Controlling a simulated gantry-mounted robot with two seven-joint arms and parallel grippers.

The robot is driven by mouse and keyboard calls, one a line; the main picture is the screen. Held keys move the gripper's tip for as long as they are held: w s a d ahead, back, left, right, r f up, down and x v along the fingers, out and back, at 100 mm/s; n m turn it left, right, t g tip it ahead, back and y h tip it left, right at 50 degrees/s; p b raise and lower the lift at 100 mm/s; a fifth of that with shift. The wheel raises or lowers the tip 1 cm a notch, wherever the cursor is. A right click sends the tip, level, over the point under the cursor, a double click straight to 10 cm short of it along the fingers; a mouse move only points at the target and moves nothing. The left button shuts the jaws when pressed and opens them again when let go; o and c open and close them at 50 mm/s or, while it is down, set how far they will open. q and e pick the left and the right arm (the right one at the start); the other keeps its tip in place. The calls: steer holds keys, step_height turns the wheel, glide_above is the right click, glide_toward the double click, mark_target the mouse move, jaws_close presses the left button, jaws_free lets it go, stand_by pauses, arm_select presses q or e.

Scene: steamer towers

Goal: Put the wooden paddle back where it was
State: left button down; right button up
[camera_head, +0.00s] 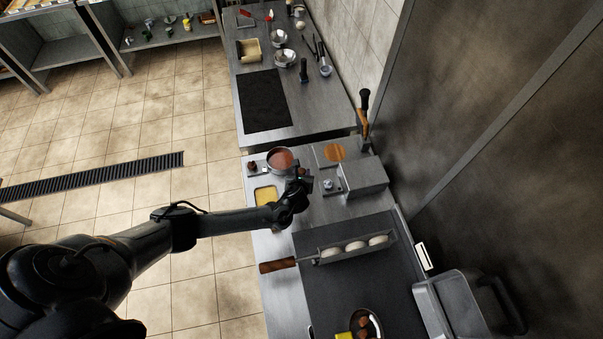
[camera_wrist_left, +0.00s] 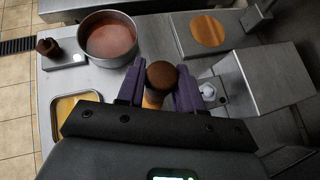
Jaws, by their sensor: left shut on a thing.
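My left gripper (camera_head: 303,173) is above the steel counter, just right of the pot of reddish-brown sauce. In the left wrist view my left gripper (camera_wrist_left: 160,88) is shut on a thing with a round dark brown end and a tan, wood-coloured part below. I take it to be the wooden paddle (camera_wrist_left: 162,75), seen nearly end-on; the rest of it is hidden by the gripper. In the head view the held thing is too small to make out. My right gripper is in neither view.
The sauce pot (camera_head: 281,160) and a yellow-filled tray (camera_head: 265,195) are close by. A plate with an orange disc (camera_head: 334,152) and a steel box (camera_head: 365,178) stand to the right. A wooden-handled rack (camera_head: 320,262) holds white buns nearer the front.

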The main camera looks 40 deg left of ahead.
arm_select(q)
steer(key=shift+f+b, duration=0.45)
steer(key=shift+f, duration=0.15)
stand_by(0.5)
steer(key=c, duration=0.7)
jaws_free()
steer(key=shift+o, duration=0.2)
steer(key=p+v, duration=0.1)
steer(key=v, duration=0.9)
steer(key=shift+s+d+r, duration=0.15)
steer(key=shift+s+r, duration=0.05)
steer(key=shift+s, duration=0.1)
